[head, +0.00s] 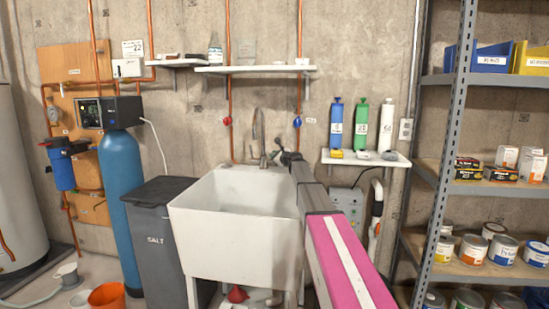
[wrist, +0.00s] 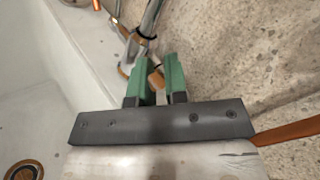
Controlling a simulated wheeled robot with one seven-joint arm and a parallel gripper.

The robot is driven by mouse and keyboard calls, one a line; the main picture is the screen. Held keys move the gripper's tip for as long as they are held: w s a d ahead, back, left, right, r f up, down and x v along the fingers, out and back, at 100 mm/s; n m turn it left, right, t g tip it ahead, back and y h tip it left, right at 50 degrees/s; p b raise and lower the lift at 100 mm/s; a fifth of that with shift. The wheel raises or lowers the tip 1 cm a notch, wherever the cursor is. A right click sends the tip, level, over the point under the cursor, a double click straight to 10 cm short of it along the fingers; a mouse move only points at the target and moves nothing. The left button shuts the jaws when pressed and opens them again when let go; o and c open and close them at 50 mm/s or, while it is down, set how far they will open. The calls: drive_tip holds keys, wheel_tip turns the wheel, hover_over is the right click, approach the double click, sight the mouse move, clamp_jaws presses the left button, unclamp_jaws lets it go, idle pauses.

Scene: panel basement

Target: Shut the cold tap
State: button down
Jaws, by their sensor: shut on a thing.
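A white utility sink (head: 235,225) stands against the wall, with a grey metal faucet (head: 263,140) at its back edge. In the wrist view my gripper (wrist: 160,68) has its green fingers shut on a small tan tap handle (wrist: 156,79) beside the faucet's base (wrist: 142,42). The fingers hide part of this handle, and the head view does not show it clearly behind my arm. A blue valve handle (head: 297,122) and a red one (head: 227,121) sit on copper pipes above the sink; my gripper is apart from both.
A small shelf (head: 365,158) with several filter cartridges is right of the sink. A metal rack (head: 447,150) stands farther right. A grey salt bin (head: 160,240) stands left of the sink. The basin is empty.

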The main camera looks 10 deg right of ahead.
drive_tip(key=w+m+g, duration=0.1)
drive_tip(key=w+r+m+g, duration=0.1)
drive_tip(key=shift+d+r+m+g+h, duration=0.25)
drive_tip(key=shift+d+m+g+h, duration=0.05)
drive_tip(key=shift+d+g, duration=0.1)
drive_tip(key=shift+w+d+r+m+g, duration=0.15)
drive_tip(key=shift+w+m+g, duration=0.35)
drive_tip(key=shift+g, duration=0.2)
drive_tip(key=shift+w+d+r+m+g, duration=0.1)
drive_tip(key=shift+w+d+m+g, duration=0.05)
drive_tip(key=shift+w+m+g, duration=0.45)
drive_tip(key=shift+s, duration=0.15)
drive_tip(key=c, duration=1.1)
unclamp_jaws()
drive_tip(key=shift+c, duration=0.2)
